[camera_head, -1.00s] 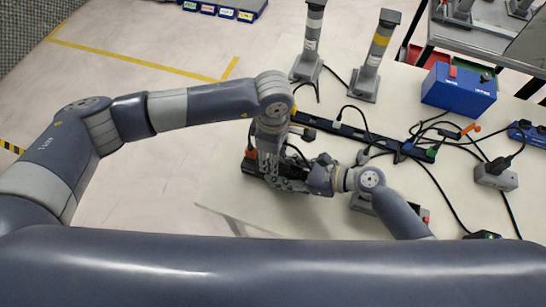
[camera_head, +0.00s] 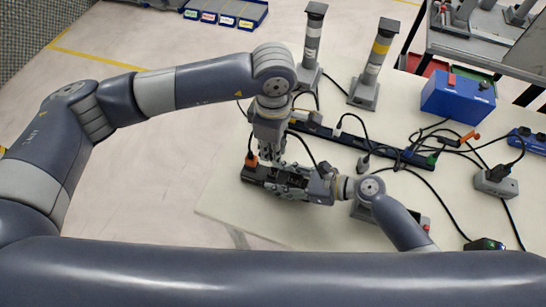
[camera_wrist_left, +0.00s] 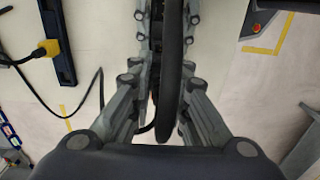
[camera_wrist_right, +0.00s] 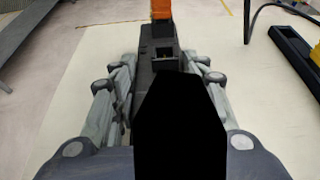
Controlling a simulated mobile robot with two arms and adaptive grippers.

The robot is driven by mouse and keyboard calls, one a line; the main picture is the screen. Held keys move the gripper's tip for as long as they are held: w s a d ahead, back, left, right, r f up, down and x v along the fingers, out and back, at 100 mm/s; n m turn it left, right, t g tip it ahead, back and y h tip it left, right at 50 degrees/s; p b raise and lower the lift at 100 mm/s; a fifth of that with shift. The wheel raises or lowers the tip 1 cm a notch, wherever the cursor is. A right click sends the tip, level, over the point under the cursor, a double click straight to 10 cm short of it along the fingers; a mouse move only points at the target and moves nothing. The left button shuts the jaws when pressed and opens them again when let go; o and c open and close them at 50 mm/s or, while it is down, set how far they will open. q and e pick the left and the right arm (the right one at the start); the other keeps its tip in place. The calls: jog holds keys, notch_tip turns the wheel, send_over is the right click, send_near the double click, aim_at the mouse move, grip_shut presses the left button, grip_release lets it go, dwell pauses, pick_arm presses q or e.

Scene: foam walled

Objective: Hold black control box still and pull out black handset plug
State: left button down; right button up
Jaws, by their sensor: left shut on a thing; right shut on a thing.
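The black control box (camera_head: 257,174) lies on the pale table, with an orange plug (camera_head: 251,160) at its left end. My right gripper (camera_head: 280,181) is shut on the box, its fingers on both sides in the right wrist view. There, a recess (camera_wrist_right: 164,54) in the box behind the orange plug (camera_wrist_right: 161,10) looks empty. A large black shape (camera_wrist_right: 180,125) hides the near part. My left gripper (camera_head: 268,154) is above and behind the box, shut on the black handset plug. In the left wrist view a dark plug and cable (camera_wrist_left: 171,80) run between its fingers; the plug's tip is unclear.
A long black power strip (camera_head: 345,136) with cables lies behind the grippers. Two grey posts (camera_head: 368,75) and a blue case (camera_head: 458,95) stand farther back. A grey box (camera_head: 495,182) with cables is at right. The table's left part is clear.

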pick_arm(q)
jog(key=shift+r, duration=1.2)
pick_arm(e)
jog(key=o, duration=1.3)
jog(key=v, duration=1.2)
